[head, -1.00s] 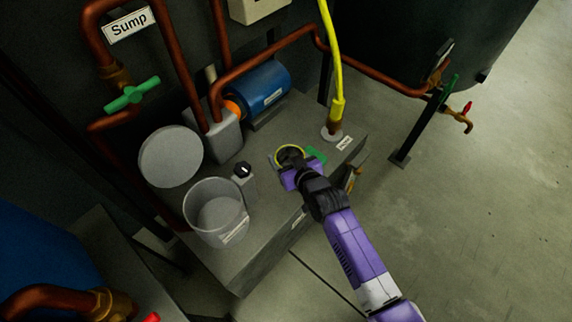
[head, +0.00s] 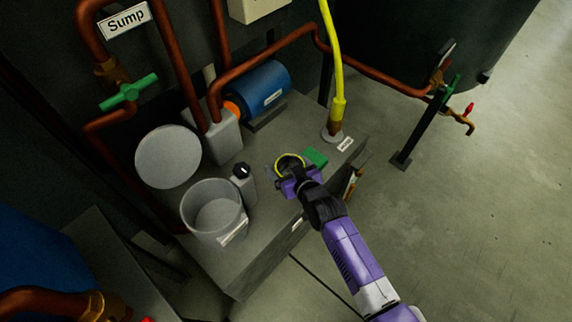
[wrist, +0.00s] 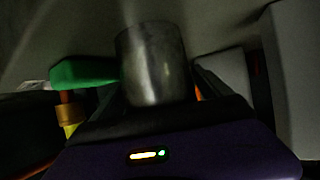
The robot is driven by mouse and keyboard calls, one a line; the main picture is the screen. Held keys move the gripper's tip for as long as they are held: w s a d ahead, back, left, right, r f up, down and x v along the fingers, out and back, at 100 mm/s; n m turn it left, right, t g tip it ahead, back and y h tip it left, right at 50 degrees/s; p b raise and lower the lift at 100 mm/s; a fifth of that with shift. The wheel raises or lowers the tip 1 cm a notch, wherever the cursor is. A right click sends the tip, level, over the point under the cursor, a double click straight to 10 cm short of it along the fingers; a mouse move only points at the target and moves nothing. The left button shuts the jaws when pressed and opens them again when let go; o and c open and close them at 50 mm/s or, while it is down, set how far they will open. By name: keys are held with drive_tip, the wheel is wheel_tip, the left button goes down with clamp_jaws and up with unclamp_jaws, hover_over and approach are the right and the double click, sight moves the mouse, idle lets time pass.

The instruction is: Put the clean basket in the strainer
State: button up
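My gripper (head: 294,178), purple and black, reaches over the grey bench beside a round, dark opening or cup with a yellow rim (head: 290,161). In the wrist view a plain grey metal cylinder (wrist: 152,62) stands upright between my dark fingers (wrist: 158,90). Its lower end is hidden behind my gripper's body. A thin gap seems to show at its right side, so I cannot tell if the fingers press on it. I cannot tell whether this cylinder is the basket or part of the strainer.
Copper pipes (head: 266,58) run behind.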

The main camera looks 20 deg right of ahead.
drive_tip(key=shift+r, duration=0.15)
drive_tip(key=shift+s+r+p, duration=0.15)
drive_tip(key=shift+s+p, duration=0.15)
drive_tip(key=p+v, duration=0.3)
drive_tip(key=v, duration=0.8)
drive_tip(key=shift+s, duration=0.15)
drive_tip(key=s+r, duration=0.6)
drive_tip(key=s, duration=0.7)
drive_tip(key=s+r+t, duration=0.1)
drive_tip(key=s+r, duration=0.5)
drive_tip(key=s, duration=0.7)
drive_tip(key=shift+s+r, duration=0.15)
drive_tip(key=shift+r, duration=0.05)
drive_tip(key=shift+o, duration=0.4)
drive_tip(key=s+r+t, duration=0.1)
drive_tip(key=s+r, duration=0.4)
drive_tip(key=r, duration=0.3)
drive_tip(key=shift+a, duration=0.35)
